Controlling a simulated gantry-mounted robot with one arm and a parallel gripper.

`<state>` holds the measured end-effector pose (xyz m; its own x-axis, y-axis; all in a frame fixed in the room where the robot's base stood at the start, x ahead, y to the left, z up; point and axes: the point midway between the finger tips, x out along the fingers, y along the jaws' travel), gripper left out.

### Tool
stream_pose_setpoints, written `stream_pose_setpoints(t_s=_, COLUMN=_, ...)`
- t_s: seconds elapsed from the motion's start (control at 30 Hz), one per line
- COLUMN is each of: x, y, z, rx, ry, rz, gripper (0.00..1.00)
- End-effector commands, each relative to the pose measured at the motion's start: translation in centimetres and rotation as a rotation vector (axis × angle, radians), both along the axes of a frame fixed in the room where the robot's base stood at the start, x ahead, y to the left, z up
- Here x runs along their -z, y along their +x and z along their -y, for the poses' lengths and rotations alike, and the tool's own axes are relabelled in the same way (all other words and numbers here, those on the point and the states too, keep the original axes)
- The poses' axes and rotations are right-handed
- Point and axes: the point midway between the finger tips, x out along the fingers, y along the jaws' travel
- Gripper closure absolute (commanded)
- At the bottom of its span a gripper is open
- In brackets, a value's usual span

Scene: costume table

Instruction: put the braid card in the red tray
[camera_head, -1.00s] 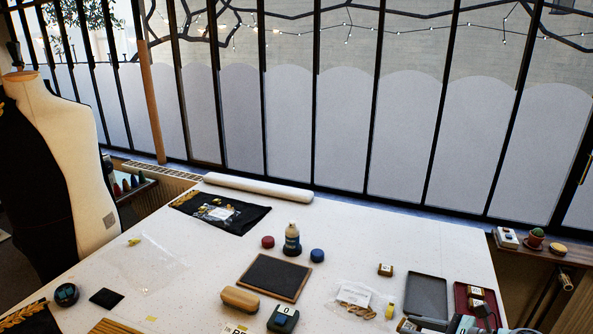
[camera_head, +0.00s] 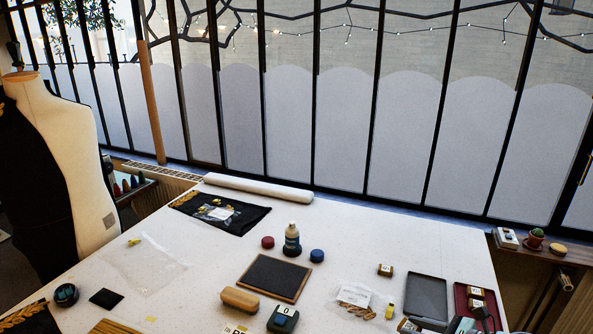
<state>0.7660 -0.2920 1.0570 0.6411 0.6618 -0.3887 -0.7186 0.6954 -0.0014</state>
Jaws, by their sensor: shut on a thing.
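The red tray (camera_head: 461,292) lies at the right end of the white table. Small brown pieces with pale labels (camera_head: 476,292) are in it. My gripper (camera_head: 448,325) shows only in part at the bottom edge, just left of the tray's near end and in front of the grey tray. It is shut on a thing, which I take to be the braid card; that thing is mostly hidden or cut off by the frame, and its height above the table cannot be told. Another small brown labelled block (camera_head: 386,270) lies apart on the table, behind the clear bag.
A grey tray (camera_head: 426,292) lies left of the red one. A clear bag with tan braid (camera_head: 356,297) and a yellow bottle (camera_head: 390,311) lie nearby. A dark framed mat (camera_head: 274,278), wooden block (camera_head: 240,299) and numbered device (camera_head: 283,318) are mid-table.

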Motion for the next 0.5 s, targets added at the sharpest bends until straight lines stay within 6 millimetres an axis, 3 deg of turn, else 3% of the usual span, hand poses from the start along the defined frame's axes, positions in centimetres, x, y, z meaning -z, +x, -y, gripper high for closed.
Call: stream_pose_setpoints(t_s=0.5, x=0.59, y=0.38, z=-0.15, rx=0.015, ry=0.002, rz=-0.001, gripper=1.0)
